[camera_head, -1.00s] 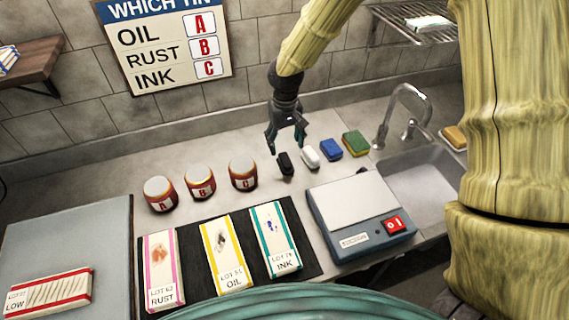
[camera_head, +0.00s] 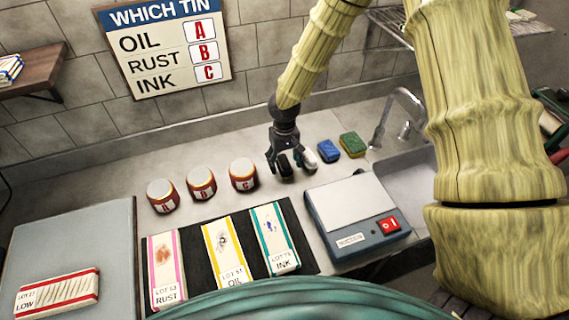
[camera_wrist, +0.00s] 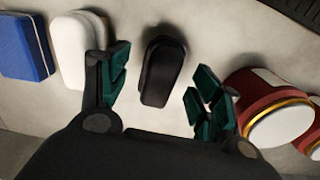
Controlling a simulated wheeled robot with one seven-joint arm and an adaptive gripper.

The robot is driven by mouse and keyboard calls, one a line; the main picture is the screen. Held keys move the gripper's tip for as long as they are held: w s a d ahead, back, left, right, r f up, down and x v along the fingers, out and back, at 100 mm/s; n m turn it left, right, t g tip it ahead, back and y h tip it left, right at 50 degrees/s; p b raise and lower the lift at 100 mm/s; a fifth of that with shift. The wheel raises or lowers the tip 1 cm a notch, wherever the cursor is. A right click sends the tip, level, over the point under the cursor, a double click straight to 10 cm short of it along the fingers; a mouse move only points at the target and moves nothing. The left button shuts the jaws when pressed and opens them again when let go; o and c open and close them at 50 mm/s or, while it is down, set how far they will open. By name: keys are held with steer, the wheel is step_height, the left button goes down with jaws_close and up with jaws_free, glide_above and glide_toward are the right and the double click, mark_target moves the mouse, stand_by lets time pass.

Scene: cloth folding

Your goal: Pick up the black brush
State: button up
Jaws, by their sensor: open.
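The black brush (camera_wrist: 163,72) lies on the counter and shows between the two green-padded fingers of my gripper (camera_wrist: 160,98) in the wrist view. My gripper (camera_head: 291,163) is open and low over the brush. In the head view the brush (camera_head: 285,164) is partly hidden by the fingers. The wrist view shows a gap on each side of the brush, and no finger clearly touches it.
A white block (camera_wrist: 78,48) lies close beside the left finger, with a blue sponge (camera_head: 328,150) and a green sponge (camera_head: 353,144) further along. Tin C (camera_head: 242,174) stands close on the other side. A grey device (camera_head: 356,215) stands in front.

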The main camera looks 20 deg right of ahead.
steer(key=shift+f, duration=0.35)
steer(key=c, duration=1.1)
steer(key=shift+r, duration=0.2)
steer(key=shift+r+b, duration=0.55)
steer(key=shift+r, duration=0.05)
steer(key=shift+r+b, duration=0.55)
steer(key=shift+r, duration=0.35)
steer(key=s+b, duration=0.1)
steer(key=s, duration=0.4)
steer(key=s+a+r+b, duration=0.1)
steer(key=s+b, duration=0.1)
steer(key=s, duration=0.3)
steer(key=s+a+b, duration=0.1)
steer(key=s+b, duration=0.1)
steer(key=s, duration=0.4)
steer(key=shift+a+r, duration=0.25)
steer(key=shift+r, duration=0.1)
